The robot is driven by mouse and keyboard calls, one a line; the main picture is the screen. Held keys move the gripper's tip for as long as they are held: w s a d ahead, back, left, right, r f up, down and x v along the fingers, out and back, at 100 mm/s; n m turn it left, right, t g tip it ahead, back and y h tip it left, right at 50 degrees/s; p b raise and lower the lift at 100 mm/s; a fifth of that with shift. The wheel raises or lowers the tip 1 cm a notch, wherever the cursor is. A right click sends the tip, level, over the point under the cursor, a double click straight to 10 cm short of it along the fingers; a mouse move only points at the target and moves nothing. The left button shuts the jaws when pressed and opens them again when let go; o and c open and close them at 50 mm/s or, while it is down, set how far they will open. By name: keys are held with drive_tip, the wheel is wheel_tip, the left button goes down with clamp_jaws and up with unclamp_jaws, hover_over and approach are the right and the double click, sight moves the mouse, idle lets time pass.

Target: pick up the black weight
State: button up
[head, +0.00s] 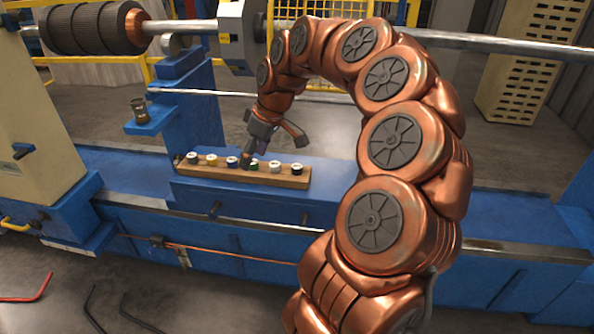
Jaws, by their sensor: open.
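Several small round weights with pale tops stand in a row in a wooden rack (215,174) on the blue machine bed. Their colours are hard to make out at this size. The weight at the right end (297,168) looks dark around a white top, and the left-end weight (192,157) also looks dark. I cannot tell for sure which is the black weight. My gripper (247,161) points down over the middle of the rack, close to a greenish weight (254,165) and a bluish one (232,162). It is open, and its fingers partly hide the weights there.
A small cup (139,110) stands on a blue ledge left of the rack. A thin steel bar (215,92) and a thick rotor shaft (500,43) run behind. A blue upright (187,105) stands behind the rack's left end. The bed to the right (510,215) looks clear.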

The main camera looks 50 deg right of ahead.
drive_tip(key=d+f, duration=0.3)
drive_tip(key=d, duration=0.7)
drive_tip(key=m+h, duration=0.1)
approach(297, 166)
drive_tip(key=f, duration=0.2)
drive_tip(key=shift+w+d+f+t, duration=0.1)
drive_tip(key=shift+w+t, duration=0.1)
drive_tip(key=shift+t, duration=0.2)
drive_tip(key=shift+a+p+x, duration=0.15)
drive_tip(key=shift+p+x, duration=0.7)
drive_tip(key=shift+x, duration=1)
drive_tip(key=shift+a+p+x, duration=0.1)
drive_tip(key=shift+p+x, duration=0.7)
drive_tip(key=shift+x, duration=1.05)
drive_tip(key=shift+s, duration=0.15)
clamp_jaws()
